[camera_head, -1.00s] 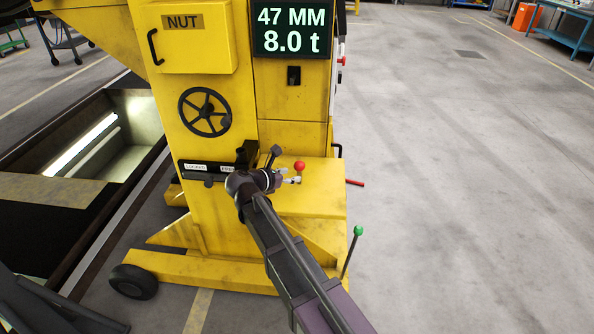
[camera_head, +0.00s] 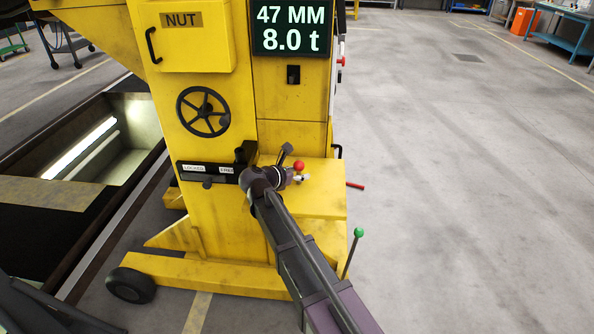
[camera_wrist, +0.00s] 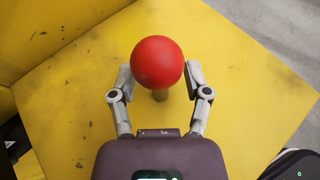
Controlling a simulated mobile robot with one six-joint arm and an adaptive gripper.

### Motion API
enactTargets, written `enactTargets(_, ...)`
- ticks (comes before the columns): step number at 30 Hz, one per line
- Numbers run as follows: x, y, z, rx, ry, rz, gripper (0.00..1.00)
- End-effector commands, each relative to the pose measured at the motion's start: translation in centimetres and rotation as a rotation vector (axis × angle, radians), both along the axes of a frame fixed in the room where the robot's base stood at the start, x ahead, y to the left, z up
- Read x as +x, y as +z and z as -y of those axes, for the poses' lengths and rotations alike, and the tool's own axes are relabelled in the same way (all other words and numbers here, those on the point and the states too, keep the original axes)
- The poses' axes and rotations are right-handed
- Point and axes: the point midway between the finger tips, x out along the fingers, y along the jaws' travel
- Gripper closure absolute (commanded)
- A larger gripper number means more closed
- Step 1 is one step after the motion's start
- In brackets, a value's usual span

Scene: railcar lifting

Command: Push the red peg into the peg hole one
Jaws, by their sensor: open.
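The red peg (camera_wrist: 157,63) has a round red ball on top and a short stem below it, standing on the yellow ledge. In the head view the red peg (camera_head: 299,166) shows just beyond my wrist. My gripper (camera_wrist: 160,75) is open, with one finger on each side of the ball and stem. Small gaps or light contact at the fingers cannot be told apart. In the head view my gripper (camera_head: 299,178) is small and partly hidden by my wrist. The peg hole one is not clearly seen; the ball and stem cover the ledge under them.
The yellow ledge (camera_head: 318,205) belongs to a yellow jack stand. A slot plate with labels (camera_head: 195,168), a black handwheel (camera_head: 203,111) and a display (camera_head: 291,28) are on it. A green-knobbed lever (camera_head: 358,233) stands at the front right. A pit lies left; the floor right is clear.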

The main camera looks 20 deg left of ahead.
Motion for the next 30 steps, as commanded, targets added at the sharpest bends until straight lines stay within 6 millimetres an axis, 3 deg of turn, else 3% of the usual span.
enactTargets(7, -0.04, 0.00, -0.04, 0.000, 0.000, 0.000, 0.41)
enactTargets(13, -0.05, 0.00, -0.07, 0.000, 0.000, 0.000, 1.00)
enactTargets(30, -0.08, 0.35, -0.12, 0.000, 0.001, 0.000, 1.00)
